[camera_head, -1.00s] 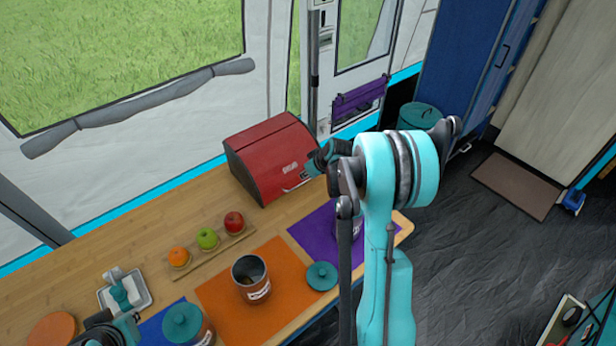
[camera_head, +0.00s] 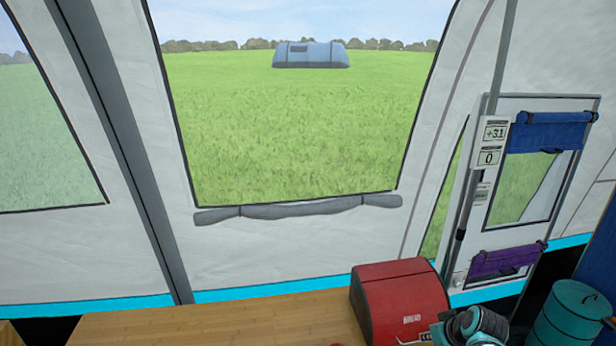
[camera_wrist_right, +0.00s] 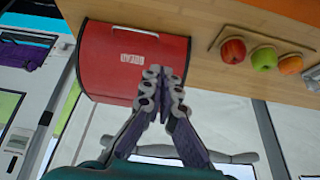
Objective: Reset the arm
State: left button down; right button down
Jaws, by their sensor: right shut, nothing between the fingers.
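My right gripper (camera_wrist_right: 163,85) shows in the right wrist view with its fingers together and nothing between them. It is in front of the red bread box (camera_wrist_right: 130,58), and I cannot tell the gap between them. In the head view part of my right arm and gripper (camera_head: 470,325) shows at the bottom edge, just right of the red bread box (camera_head: 400,300); its fingertips are not clear there. My left gripper is not in view.
The wooden counter (camera_head: 220,322) runs along the bottom of the head view. A red apple (camera_wrist_right: 233,51), a green apple (camera_wrist_right: 264,59) and an orange (camera_wrist_right: 290,64) sit on a board in the wrist view. A teal bin (camera_head: 570,315) stands at the lower right.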

jog(key=s+a+r, duration=0.2)
jog(key=s+a, duration=0.5)
jog(key=s, duration=0.2)
jog(key=s+a+r+m, duration=0.1)
jog(key=s+a+r, duration=0.2)
jog(key=s+a, duration=0.5)
jog(key=shift+s+r+t+h, duration=0.2)
jog(key=shift+s+t+h, duration=0.1)
jog(key=shift+s, duration=0.15)
